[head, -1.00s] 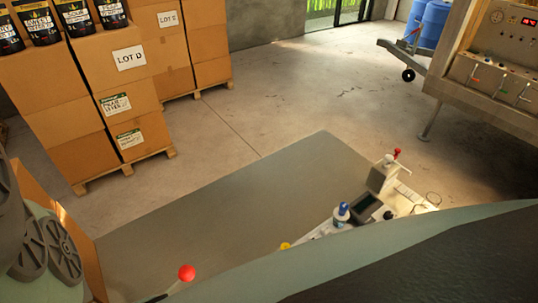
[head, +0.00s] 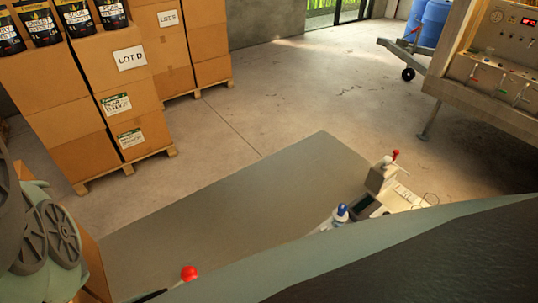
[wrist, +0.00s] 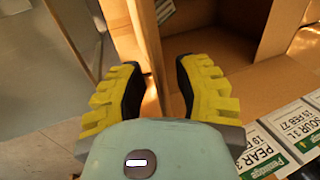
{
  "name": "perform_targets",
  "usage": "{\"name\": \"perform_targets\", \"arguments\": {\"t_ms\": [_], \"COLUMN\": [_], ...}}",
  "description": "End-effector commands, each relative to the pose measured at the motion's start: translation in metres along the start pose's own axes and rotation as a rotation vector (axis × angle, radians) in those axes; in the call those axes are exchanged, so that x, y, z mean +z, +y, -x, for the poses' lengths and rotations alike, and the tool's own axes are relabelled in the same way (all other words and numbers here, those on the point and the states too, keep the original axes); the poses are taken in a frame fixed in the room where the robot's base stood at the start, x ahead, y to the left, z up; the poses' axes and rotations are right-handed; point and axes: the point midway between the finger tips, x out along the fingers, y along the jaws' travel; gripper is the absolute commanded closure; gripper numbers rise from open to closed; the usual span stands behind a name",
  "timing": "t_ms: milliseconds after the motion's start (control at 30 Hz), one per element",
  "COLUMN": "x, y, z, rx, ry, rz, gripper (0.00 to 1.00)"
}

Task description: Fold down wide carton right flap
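In the wrist view, an open brown cardboard carton (wrist: 222,62) fills the upper middle and right. An upright cardboard panel (wrist: 150,45) stands between and beyond my fingertips; I cannot tell which flap it is or whether a finger touches it. My gripper (wrist: 156,72) has two yellow-and-black fingers spread apart, with a clear gap between them. In the head view, only a strip of brown cardboard (head: 93,262) shows at the lower left, behind my arm. My fingers are hidden there.
White product labels (wrist: 266,152) lie at the wrist view's lower right. In the head view, stacked boxes (head: 75,90) stand on pallets at the back left. A grey surface (head: 215,225) with small equipment (head: 395,190) is in front. Concrete floor (head: 290,95) beyond is clear.

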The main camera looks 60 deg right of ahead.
Motion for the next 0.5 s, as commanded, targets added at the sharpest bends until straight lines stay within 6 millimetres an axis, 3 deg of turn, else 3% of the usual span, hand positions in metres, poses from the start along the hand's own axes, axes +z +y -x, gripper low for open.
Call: {"name": "perform_targets", "arguments": {"t_ms": [467, 500], "x": [0.0002, 0.0003], "y": [-0.0002, -0.0002], "z": [-0.0056, -0.0056], "rx": [-0.001, -0.001], "ry": [0.0, 0.0], "rz": [-0.004, -0.004], "gripper": [0.69, 0.63]}}
